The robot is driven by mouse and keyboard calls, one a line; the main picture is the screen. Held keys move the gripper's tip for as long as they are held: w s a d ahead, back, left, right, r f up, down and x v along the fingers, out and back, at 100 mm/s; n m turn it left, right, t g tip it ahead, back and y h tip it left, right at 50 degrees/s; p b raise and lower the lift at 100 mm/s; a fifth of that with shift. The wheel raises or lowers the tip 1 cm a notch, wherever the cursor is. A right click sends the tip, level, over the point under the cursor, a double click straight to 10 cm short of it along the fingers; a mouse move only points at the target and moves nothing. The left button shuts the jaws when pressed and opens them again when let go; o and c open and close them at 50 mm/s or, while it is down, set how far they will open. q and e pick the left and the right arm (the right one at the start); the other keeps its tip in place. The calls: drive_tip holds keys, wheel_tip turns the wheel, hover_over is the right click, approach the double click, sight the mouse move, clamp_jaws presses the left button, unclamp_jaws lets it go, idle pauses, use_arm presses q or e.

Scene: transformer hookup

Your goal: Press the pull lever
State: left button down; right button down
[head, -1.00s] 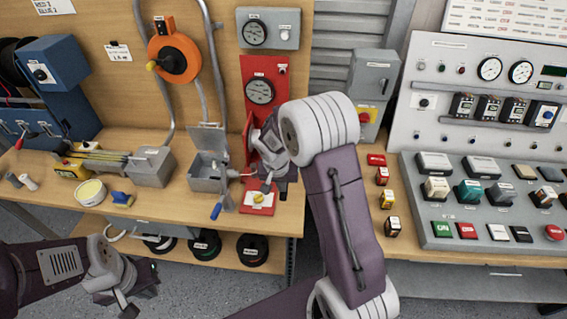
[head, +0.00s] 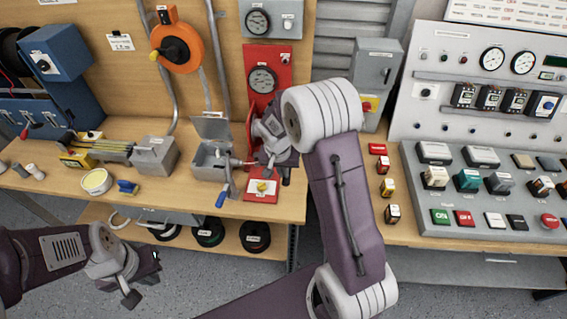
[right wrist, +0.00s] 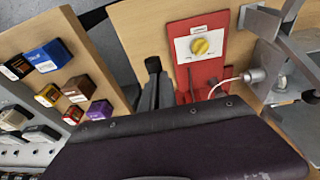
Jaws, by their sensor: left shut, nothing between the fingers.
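A lever with a blue handle (head: 221,199) hangs at the front of an open grey box (head: 209,163) on the wooden bench; I cannot tell for sure that it is the pull lever. My right gripper (head: 273,163) is just right of that box, in front of the red panel (head: 268,68) and above its red base. In the right wrist view its dark finger parts (right wrist: 156,88) show beside the red base with a yellow knob (right wrist: 200,46). Their opening is unclear. My left gripper (head: 141,284) is shut and empty, low at the left, away from the bench top.
Small coloured blocks (head: 388,187) stand right of my right arm. A button console (head: 490,215) fills the right.

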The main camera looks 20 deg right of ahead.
use_arm(q)
drive_tip(key=shift+s+a+f+b, duration=0.1)
drive_tip(key=shift+s+a+b, duration=0.2)
drive_tip(key=shift+b, duration=0.6)
use_arm(e)
drive_tip(key=s+a+r, duration=0.4)
drive_tip(key=s+r, duration=0.1)
drive_tip(key=r, duration=0.4)
drive_tip(key=shift+a, duration=0.2)
use_arm(q)
drive_tip(key=shift+w+d, duration=0.1)
use_arm(e)
drive_tip(key=shift+d, duration=0.15)
